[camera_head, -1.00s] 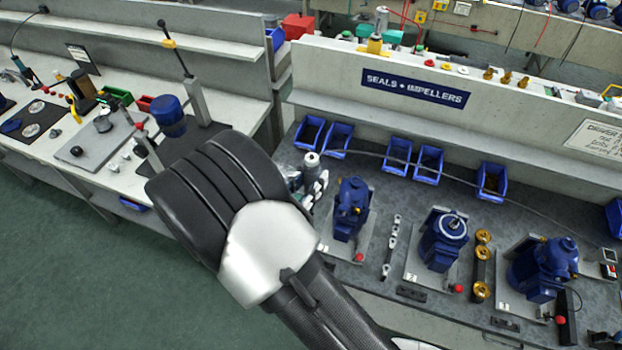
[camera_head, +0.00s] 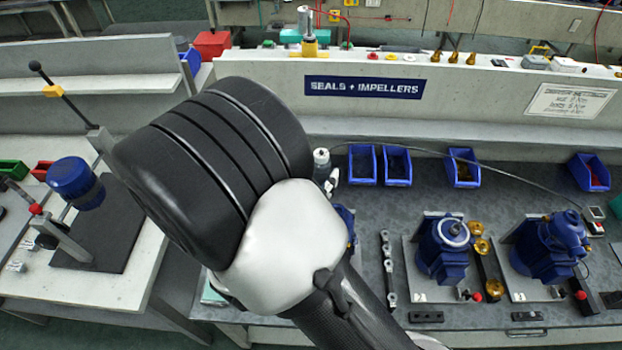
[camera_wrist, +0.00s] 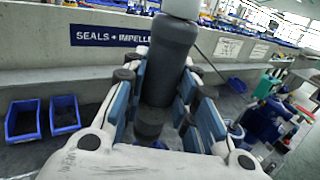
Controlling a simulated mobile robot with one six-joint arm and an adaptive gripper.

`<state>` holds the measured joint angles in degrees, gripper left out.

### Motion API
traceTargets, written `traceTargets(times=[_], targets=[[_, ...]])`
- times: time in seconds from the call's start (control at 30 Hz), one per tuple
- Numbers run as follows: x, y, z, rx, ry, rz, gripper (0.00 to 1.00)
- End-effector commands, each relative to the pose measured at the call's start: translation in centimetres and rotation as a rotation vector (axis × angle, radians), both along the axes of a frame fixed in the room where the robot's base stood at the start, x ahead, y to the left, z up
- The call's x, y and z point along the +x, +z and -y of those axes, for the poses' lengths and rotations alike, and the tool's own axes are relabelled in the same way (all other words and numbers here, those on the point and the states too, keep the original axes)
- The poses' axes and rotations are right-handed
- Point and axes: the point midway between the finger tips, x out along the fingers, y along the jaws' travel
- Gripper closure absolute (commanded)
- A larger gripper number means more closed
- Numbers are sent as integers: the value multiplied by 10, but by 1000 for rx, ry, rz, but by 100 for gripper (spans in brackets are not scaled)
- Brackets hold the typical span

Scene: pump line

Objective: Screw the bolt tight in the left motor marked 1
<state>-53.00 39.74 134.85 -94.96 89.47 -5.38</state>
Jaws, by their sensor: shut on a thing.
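My gripper (camera_wrist: 158,112) is shut on a dark grey cylindrical tool (camera_wrist: 170,62) with a pale top. The tool stands roughly upright between the pads in the wrist view; its lower end is hidden. In the head view the tool's pale top (camera_head: 321,158) shows just past my arm, with a bit of my gripper (camera_head: 333,178) beside it. The leftmost blue motor (camera_head: 346,220) is mostly hidden behind my arm, with only its right edge showing. Its mark and the bolt cannot be seen. A blue motor (camera_wrist: 264,118) shows at right in the wrist view.
Two more blue motors, a middle one (camera_head: 443,250) and a right one (camera_head: 550,248), stand on plates on the grey bench (camera_head: 480,330). A strip of small metal parts (camera_head: 387,265) lies between motors. Blue bins (camera_head: 362,165) line the back, below the SEALS + IMPELLERS sign (camera_head: 365,88).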

Motion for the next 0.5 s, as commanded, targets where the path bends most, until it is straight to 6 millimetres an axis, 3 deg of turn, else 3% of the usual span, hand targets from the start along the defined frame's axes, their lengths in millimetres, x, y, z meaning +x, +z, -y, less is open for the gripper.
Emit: traceTargets(times=[0.5], targets=[[0, -40, -1, -1, 1, 1, 100]])
